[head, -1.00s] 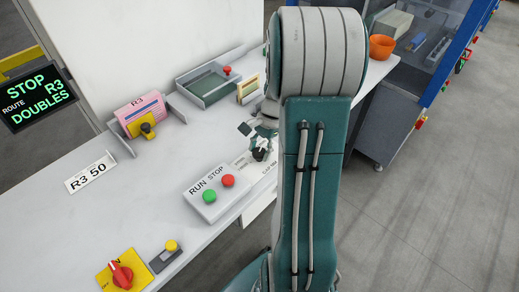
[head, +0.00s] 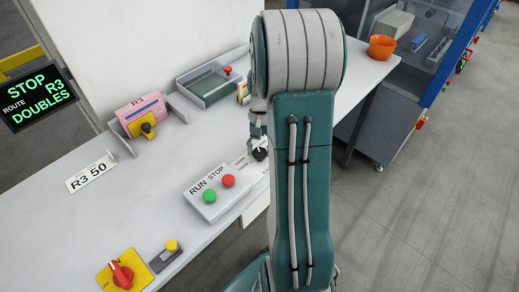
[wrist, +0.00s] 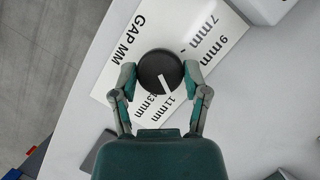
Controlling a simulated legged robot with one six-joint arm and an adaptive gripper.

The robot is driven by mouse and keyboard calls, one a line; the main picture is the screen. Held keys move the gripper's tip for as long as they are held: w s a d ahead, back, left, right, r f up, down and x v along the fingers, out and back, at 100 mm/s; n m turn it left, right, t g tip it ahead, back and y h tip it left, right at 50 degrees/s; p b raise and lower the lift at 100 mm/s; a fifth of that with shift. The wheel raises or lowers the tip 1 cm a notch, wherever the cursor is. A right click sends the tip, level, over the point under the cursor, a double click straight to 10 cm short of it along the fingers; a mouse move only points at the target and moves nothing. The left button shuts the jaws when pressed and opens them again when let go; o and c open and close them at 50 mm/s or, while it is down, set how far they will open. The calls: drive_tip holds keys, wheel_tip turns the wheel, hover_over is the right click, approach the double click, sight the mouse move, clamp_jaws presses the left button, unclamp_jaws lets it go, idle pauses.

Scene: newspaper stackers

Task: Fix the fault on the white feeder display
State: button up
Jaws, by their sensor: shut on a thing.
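A dark display (head: 40,97) at the left in the head view reads "STOP", "ROUTE R3" and "DOUBLES" in pale green. A black round knob (wrist: 161,70) with a white pointer sits on a white "GAP MM" plate (wrist: 138,30) marked 7, 9, 11 and 13 mm. The pointer aims toward the 11 and 13 mm labels, nearest 11. My gripper (wrist: 160,76) is shut on the knob, one finger on each side. The knob (head: 260,154) also shows in the head view, below my gripper (head: 257,130), partly hidden by my arm.
A RUN/STOP box (head: 216,192) with green and red buttons is close beside the knob. A pink R3 stack (head: 140,112), grey tray (head: 207,84) and orange bowl (head: 382,47) stand farther back. A red rotary switch (head: 122,274) is at the front; the counter's middle is clear.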

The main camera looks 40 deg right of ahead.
drive_tip(key=shift+w+n, duration=0.2)
drive_tip(key=shift+n, duration=0.5)
drive_tip(key=o, duration=1.1)
drive_tip(key=shift+d, duration=0.1)
drive_tip(key=shift+o, duration=0.2)
drive_tip(key=v, duration=1.2)
drive_tip(key=shift+w, duration=0.25)
drive_tip(key=shift+f, duration=0.1)
